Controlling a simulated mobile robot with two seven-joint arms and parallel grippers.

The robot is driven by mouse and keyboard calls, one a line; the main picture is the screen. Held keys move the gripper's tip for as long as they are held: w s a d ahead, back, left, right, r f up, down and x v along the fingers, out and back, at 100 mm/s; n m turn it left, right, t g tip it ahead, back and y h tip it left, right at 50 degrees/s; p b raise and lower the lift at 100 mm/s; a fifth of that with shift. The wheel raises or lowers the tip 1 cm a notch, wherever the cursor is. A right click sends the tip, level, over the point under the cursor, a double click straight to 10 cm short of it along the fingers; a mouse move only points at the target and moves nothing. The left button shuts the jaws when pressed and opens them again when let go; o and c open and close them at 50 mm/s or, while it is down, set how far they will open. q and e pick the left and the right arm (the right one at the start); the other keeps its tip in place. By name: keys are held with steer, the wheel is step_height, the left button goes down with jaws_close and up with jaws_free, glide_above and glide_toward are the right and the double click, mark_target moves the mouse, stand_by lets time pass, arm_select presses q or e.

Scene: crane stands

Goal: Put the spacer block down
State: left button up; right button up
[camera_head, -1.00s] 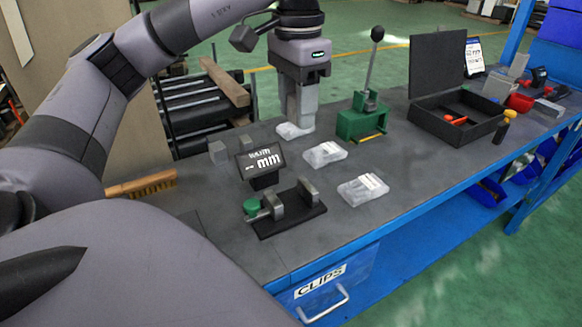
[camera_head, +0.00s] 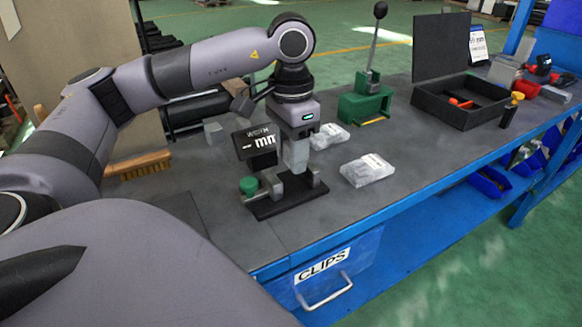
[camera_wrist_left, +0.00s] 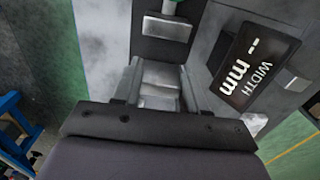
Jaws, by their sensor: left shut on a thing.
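My left gripper (camera_head: 295,168) points down over the measuring stand, a black base (camera_head: 285,204) with grey metal jaws and a green knob (camera_head: 248,185). In the left wrist view, the gripper (camera_wrist_left: 160,78) is shut on a grey metal block, the spacer block (camera_wrist_left: 158,86), held between its two fingers. One stand jaw (camera_wrist_left: 166,28) shows beyond the fingertips. In the head view, the fingers mostly hide the block. I cannot tell whether it touches the base. My right gripper is not in view.
A black "mm" display (camera_head: 256,142) stands close behind the stand. Clear bags (camera_head: 367,170) lie to the right. Farther back are a green lever press (camera_head: 365,98) and an open black case (camera_head: 460,106). A brush (camera_head: 140,164) lies left. Bare bench (camera_head: 345,205) shows in front.

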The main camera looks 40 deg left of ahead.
mark_target(291, 185)
arm_select(q)
step_height(291, 185, down, 4)
steer(key=shift+f, duration=0.25)
steer(key=o, duration=1.1)
steer(key=shift+f, duration=0.1)
steer(key=shift+o, duration=0.2)
steer(key=shift+r, duration=0.45)
step_height(291, 185, up, 11)
steer(key=shift+r+p, duration=0.15)
steer(key=shift+p, duration=0.2)
steer(key=shift+r, duration=0.1)
